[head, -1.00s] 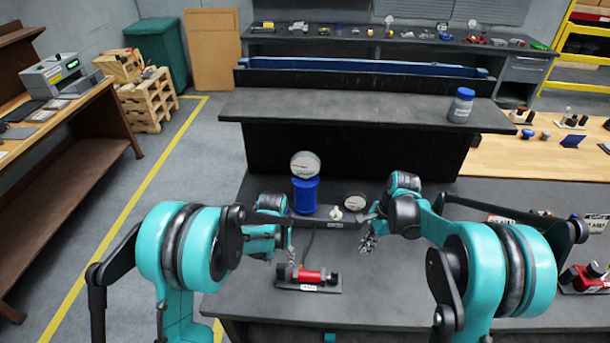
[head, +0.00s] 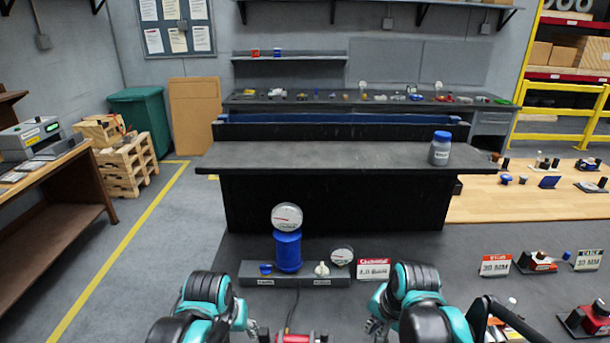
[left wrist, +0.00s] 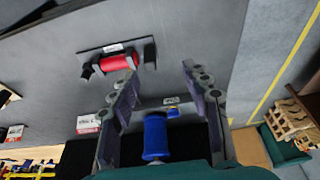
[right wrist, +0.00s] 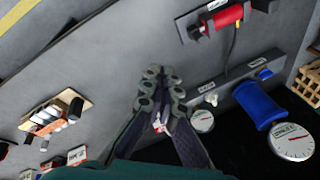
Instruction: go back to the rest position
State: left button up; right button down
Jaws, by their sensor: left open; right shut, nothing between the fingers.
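My left gripper (head: 246,330) is low in the head view, left of the cable on the dark table. In the left wrist view its two fingers (left wrist: 160,78) stand wide apart with nothing between them. My right gripper (head: 376,328) is low in the head view, right of the red cylinder. In the right wrist view its fingertips (right wrist: 160,78) are together and hold nothing. The red cylinder (left wrist: 119,62) lies on its black base, apart from both grippers. A blue cylinder with a round gauge (head: 287,250) stands upright on a grey block beyond the grippers.
The grey block (head: 254,281) also bears a white knob (head: 322,269). A small gauge (head: 342,256) and a red-and-white sign (head: 373,268) are close by. A jar (head: 440,148) stands on a raised shelf (head: 330,157). More parts and signs (head: 495,265) occupy the table's right side.

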pick_arm(q)
jog(key=s+a+f+t+b, duration=0.2)
jog(key=s+f+b, duration=0.4)
jog(key=s, duration=0.3)
jog(key=shift+s+t, duration=0.3)
jog(key=shift+t, duration=0.5)
pick_arm(e)
jog(key=s+d+f+n+t, duration=0.1)
jog(key=s+f+n+t, duration=0.1)
jog(key=s+f+n, duration=0.1)
jog(key=s+d+f+n+t+h, duration=0.1)
jog(key=s+f+n, duration=0.2)
jog(key=s, duration=0.4)
jog(key=shift+s+f+n+t, duration=0.3)
jog(key=shift+n+t, duration=0.1)
jog(key=shift+n, duration=0.5)
pick_arm(q)
jog(key=shift+f, duration=0.15)
jog(key=shift+c, duration=0.3)
